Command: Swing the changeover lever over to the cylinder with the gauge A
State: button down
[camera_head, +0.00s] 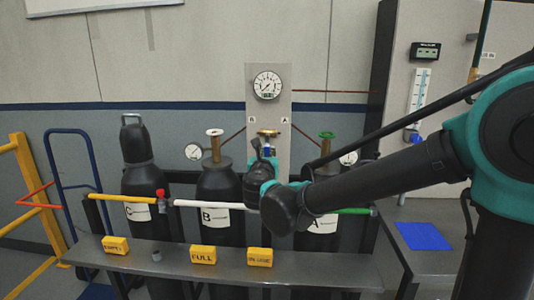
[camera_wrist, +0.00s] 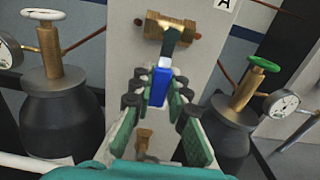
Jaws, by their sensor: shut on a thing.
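The changeover lever has a blue handle (camera_wrist: 160,85) and hangs down from a brass valve (camera_wrist: 170,28) on the grey panel, tilted slightly left in the wrist view. My gripper (camera_wrist: 160,105) has its green-padded fingers around the blue handle and is shut on it. In the head view my gripper (camera_head: 262,160) and wrist hide most of the lever. Cylinder A (camera_head: 322,226) stands right, with a green handwheel (camera_wrist: 265,63) and a round gauge (camera_wrist: 281,103). Cylinder B (camera_head: 215,217) stands left, with a white handwheel (camera_wrist: 45,14) and its own gauge (camera_head: 193,152). The panel carries the letters B (camera_head: 251,120) and A (camera_head: 284,120).
A larger gauge (camera_head: 267,85) tops the panel. Cylinder C (camera_head: 140,211) stands far left. Yellow blocks marked EMPTY (camera_head: 115,245), FULL (camera_head: 203,254) and IN USE (camera_head: 260,257) sit on the front shelf (camera_head: 160,268). A blue mat (camera_head: 423,236) lies right. My arm partly covers cylinder A.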

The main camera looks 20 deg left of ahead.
jog(key=shift+d, duration=0.15)
dwell(0.4)
jog(key=n, duration=0.2)
jog(key=d+n, duration=0.1)
jog(key=n, duration=0.1)
jog(key=d+n, duration=0.1)
jog(key=shift+w+r+n, duration=0.25)
jog(key=shift+r+n, duration=0.05)
jog(key=shift+n, duration=0.1)
jog(key=shift+w+d+r+n, duration=0.1)
jog(key=shift+d+r+n, duration=0.15)
jog(key=shift+n, duration=0.6)
jog(key=shift+w+d+r+n, duration=0.1)
jog(key=shift+d+r+n, duration=0.15)
jog(key=shift+n, duration=0.55)
jog(key=shift+d+r+n, duration=0.2)
jog(key=shift+d+n, duration=0.1)
jog(key=shift+n, duration=0.55)
jog(key=c, duration=1.5)
grip_release()
jog(key=shift+o, duration=0.2)
